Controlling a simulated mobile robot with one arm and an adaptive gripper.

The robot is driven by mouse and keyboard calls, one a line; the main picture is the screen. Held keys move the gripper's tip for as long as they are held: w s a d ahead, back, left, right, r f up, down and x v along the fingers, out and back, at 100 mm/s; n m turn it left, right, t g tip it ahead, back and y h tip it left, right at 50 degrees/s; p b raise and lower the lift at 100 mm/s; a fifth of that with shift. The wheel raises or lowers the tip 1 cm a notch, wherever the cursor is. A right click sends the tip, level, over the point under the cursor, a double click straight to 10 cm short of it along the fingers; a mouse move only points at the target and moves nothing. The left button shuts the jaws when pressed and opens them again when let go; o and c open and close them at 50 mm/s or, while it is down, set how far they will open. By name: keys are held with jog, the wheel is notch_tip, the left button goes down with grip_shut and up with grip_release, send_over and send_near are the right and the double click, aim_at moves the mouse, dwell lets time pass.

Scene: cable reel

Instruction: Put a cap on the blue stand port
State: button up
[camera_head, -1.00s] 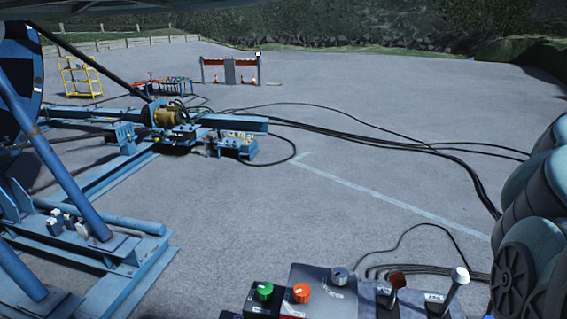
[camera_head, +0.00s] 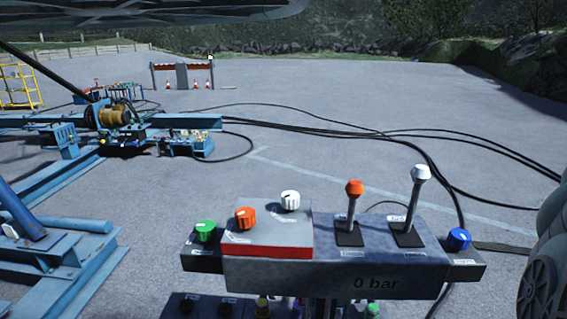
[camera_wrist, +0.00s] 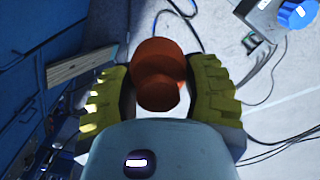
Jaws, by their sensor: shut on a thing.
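In the wrist view, my gripper (camera_wrist: 163,90) has two yellow ridged fingers closed on the sides of an orange-red round cap (camera_wrist: 158,60). The cap is held between the fingers, and its far side is hidden. In the head view my gripper and the cap are not visible. A control stand (camera_head: 330,270) stands close in front.
The panel carries green (camera_head: 205,231), orange (camera_head: 245,217), white (camera_head: 289,200) and blue (camera_head: 458,239) knobs, plus two levers. Black cables (camera_head: 430,165) lie behind it. Blue steel frames (camera_head: 60,270) stand at left. Open paving (camera_head: 330,100) lies beyond.

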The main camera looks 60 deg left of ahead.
notch_tip(320, 180, down, 25)
jog(key=a+b, duration=0.1)
jog(key=b, duration=0.9)
jog(key=shift+w+b, duration=0.25)
jog(key=shift+b, duration=0.1)
jog(key=shift+w+a+f, duration=0.1)
jog(key=shift+f, duration=0.45)
jog(key=shift+a+f+b, duration=0.2)
jog(key=shift+f+b, duration=0.15)
jog(key=shift+f, duration=0.5)
jog(key=shift+s+f, duration=0.2)
jog(key=shift+f, duration=0.05)
jog(key=shift+f, duration=0.1)
